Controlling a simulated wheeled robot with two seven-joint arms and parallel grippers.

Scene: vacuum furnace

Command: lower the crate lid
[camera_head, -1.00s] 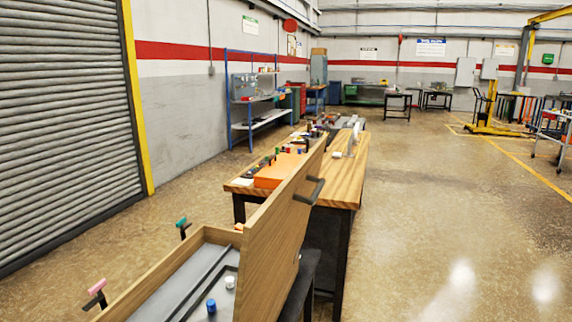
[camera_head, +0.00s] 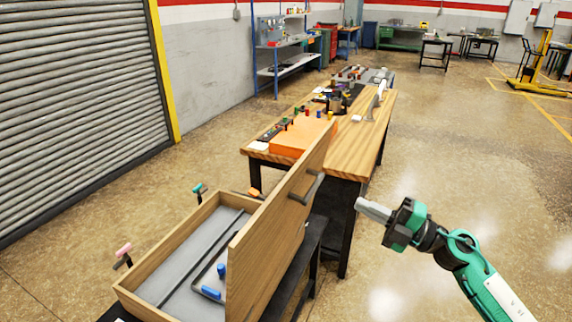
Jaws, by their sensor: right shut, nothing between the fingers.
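The wooden crate (camera_head: 150,292) stands on a dark stand at the lower left, with a grey inside. Its wooden lid (camera_head: 268,240) stands up nearly upright along the crate's right side. A dark bar handle (camera_head: 307,190) sits on the lid's right face, near the upper far end. My right gripper (camera_head: 362,205) is shut and empty, to the right of the lid and apart from it, at about the handle's height in the picture. My left gripper is not in view.
Blue items (camera_head: 211,292) lie in the crate. Pink (camera_head: 124,249) and teal (camera_head: 199,190) handled things stick up at its left side. A wooden workbench (camera_head: 372,125) with an orange box (camera_head: 300,137) stands beyond.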

